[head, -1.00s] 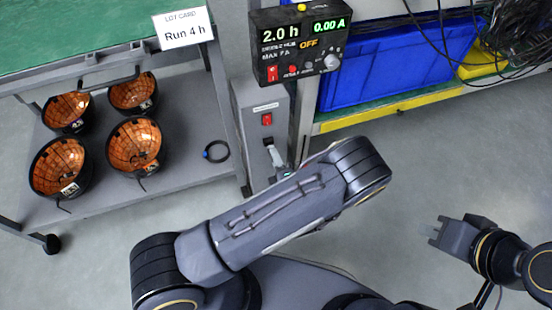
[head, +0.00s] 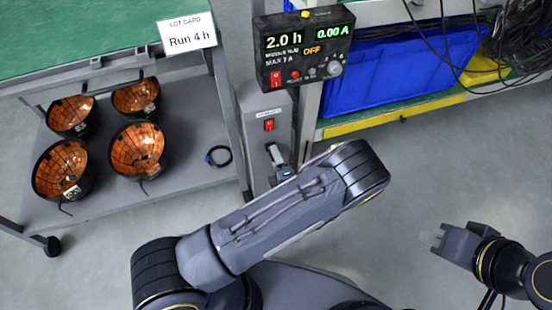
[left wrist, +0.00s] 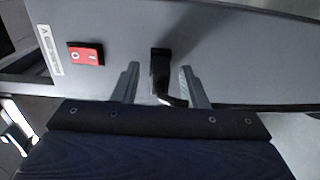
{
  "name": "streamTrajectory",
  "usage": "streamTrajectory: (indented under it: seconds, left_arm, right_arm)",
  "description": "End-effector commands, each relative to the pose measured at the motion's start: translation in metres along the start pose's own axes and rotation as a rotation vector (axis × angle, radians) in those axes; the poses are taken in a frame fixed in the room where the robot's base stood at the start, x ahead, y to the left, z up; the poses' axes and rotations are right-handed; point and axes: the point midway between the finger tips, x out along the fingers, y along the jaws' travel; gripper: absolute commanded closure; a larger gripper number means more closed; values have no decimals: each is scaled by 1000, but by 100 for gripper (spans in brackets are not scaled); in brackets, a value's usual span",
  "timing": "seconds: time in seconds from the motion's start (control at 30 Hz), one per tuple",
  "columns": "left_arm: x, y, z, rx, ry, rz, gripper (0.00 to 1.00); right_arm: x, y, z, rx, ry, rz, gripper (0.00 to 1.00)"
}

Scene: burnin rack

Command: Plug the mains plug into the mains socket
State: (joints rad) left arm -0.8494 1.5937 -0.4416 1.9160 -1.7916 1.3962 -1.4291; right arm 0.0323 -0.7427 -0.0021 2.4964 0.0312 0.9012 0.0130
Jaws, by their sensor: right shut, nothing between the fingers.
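In the left wrist view a black block (left wrist: 160,70), where the mains socket and plug would be, stands against the grey panel (left wrist: 225,55). A short dark, cord-like piece bends down from it. I cannot tell plug from socket there or how deep any plug sits. My left gripper (left wrist: 160,85) is open, with one finger on each side of the block and visible gaps. In the head view my left gripper (head: 277,158) is at the grey post, partly hidden by my forearm. My right gripper (head: 436,240) is shut and empty over the floor at right.
Several copper-lined bowls (head: 137,148) and a coiled black cable (head: 218,156) are on the left shelf. A blue bin (head: 385,80) is at right.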

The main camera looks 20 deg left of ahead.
Motion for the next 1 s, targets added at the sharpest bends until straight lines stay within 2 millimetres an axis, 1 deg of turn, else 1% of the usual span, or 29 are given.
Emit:
streamTrajectory:
  seconds: [0.23, 0.33, 0.43, 0.6, 0.73, 0.87, 1.0]
  left_arm:
    - [0, 0, 0, 0, 0, 0, 59]
    - [-4, 0, 0, 1, -2, -1, 59]
    - [-17, 1, 1, 2, -3, -2, 59]
    - [-47, 2, 1, 1, -4, -1, 59]
    - [-66, 1, 1, 0, -3, -1, 59]
    - [-76, 0, 0, 0, -2, 0, 59]
    - [-79, 0, 0, 0, 0, 0, 59]
  right_arm:
    - [0, 0, 0, 0, 0, 0, 100]
    - [-2, -1, -1, 0, 0, 0, 100]
    - [-5, -2, -3, 0, 0, 0, 100]
    - [-12, -6, -6, 0, 0, 0, 100]
    - [-15, -7, -8, 0, 0, 0, 100]
    - [-16, -7, -8, 0, 0, 0, 100]
    - [-16, -7, -8, 0, 0, 0, 100]
